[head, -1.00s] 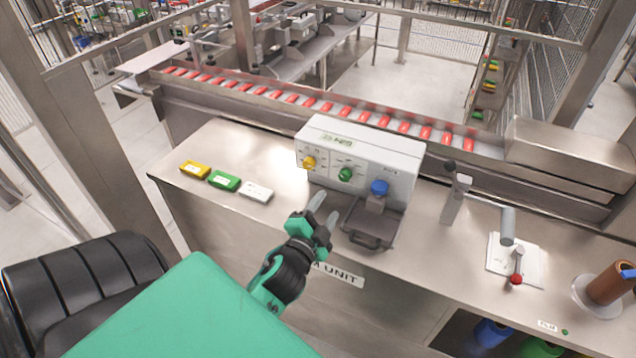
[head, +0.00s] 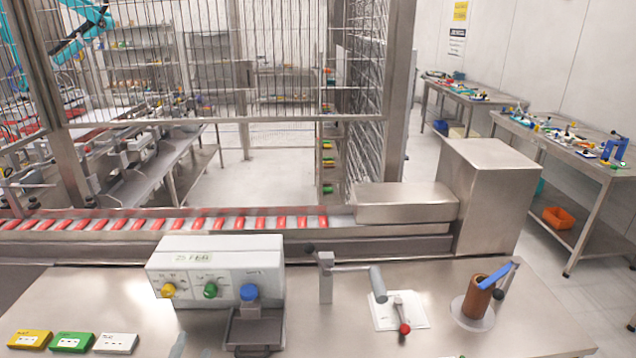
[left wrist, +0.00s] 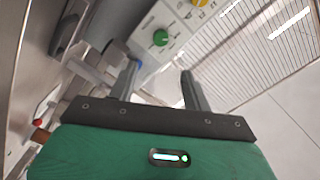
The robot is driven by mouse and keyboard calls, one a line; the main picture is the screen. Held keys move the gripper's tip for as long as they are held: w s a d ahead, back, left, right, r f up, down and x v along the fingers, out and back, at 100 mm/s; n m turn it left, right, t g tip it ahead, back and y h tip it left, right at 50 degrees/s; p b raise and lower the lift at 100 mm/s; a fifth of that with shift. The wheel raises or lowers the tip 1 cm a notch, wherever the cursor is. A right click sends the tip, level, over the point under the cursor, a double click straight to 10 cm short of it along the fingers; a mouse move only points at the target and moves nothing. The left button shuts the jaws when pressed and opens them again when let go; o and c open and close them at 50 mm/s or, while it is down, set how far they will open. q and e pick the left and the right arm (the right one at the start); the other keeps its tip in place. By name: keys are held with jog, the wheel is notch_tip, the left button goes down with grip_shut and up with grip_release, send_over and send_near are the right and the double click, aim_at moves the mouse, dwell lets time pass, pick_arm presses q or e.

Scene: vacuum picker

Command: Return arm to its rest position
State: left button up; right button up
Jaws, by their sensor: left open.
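My left gripper (left wrist: 158,70) shows in the left wrist view with its two grey fingers apart and nothing between them. In the head view only what looks like a fingertip of it (head: 178,345) shows at the bottom edge, in front of the white control unit. My right gripper is in neither view.
Yellow, green and white blocks (head: 72,342) lie on the bench at left. A dark tray (head: 254,328) sits before the unit. A lever post (head: 326,278), a red-knobbed handle (head: 404,327) and a brown spool (head: 476,298) stand at right. A conveyor with red packs (head: 200,223) runs behind.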

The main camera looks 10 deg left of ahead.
pick_arm(q)
jog(key=s+d+f+n+g+h, duration=0.25)
jog(key=s+d+f+g, duration=0.25)
jog(key=s+f+g, duration=0.25)
jog(key=s+d+f+n+g+h, duration=0.2)
jog(key=s+d+f+n+g, duration=0.25)
jog(key=s+f+g, duration=0.35)
notch_tip(320, 180, down, 27)
jog(key=s, duration=0.1)
jog(key=s+a+f, duration=0.3)
jog(key=s+f, duration=1.7)
jog(key=f, duration=0.1)
jog(key=shift+a+m+g, duration=0.15)
jog(key=shift+m+g, duration=0.15)
jog(key=shift+g, duration=0.15)
jog(key=shift+w, duration=0.1)
